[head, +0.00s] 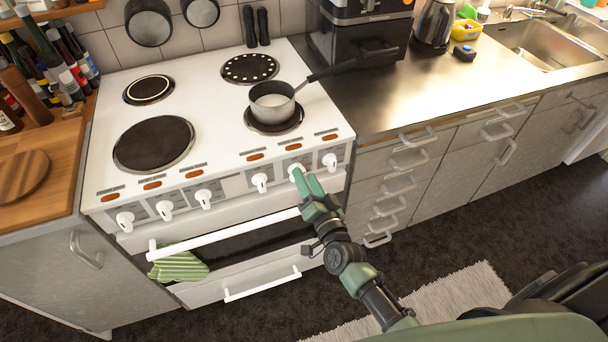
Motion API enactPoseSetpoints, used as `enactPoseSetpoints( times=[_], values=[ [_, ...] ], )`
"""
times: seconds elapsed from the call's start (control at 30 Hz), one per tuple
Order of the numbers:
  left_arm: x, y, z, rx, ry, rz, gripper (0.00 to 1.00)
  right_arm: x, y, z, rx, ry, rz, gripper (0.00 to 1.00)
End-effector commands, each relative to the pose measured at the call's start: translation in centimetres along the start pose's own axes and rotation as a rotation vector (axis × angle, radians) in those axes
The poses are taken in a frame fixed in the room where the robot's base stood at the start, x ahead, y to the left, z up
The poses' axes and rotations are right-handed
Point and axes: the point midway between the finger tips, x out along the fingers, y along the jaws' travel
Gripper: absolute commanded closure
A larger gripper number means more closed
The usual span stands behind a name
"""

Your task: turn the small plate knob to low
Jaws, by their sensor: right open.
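The white cooker has a row of white knobs along its front panel. My right gripper (305,180) is open, with its green fingers at the second knob from the right (296,169). The fingers partly cover that knob, and I cannot tell whether they touch it. Its setting cannot be read. A small plate (289,126) at the front right lies under a grey saucepan (272,104). Another small plate (149,89) is at the back left. Which plate the knob serves cannot be read. My left gripper is out of view.
The saucepan's dark handle points right over the steel worktop (400,96). The oven handle (225,234) with a green striped towel (180,265) runs below the knobs. Other knobs, such as the rightmost one (330,161), stand close beside my gripper.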

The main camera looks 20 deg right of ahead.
Motion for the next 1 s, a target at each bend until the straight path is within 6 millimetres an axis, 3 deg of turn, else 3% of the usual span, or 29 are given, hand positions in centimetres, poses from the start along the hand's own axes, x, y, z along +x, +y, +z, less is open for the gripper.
enactPoseSetpoints(
  times=[0.2, 0.4, 1.0],
  values=[
    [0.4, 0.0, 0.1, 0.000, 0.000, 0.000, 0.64, -4.0, 0.1, 0.2, 0.001, -0.004, 0.003, 0.59],
    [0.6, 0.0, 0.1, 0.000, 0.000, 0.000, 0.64, -5.8, 0.0, 0.2, 0.001, -0.004, 0.001, 0.59],
    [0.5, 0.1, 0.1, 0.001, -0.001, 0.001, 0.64, -6.0, 0.3, 0.7, -0.008, -0.015, 0.007, 0.59]
  ],
)
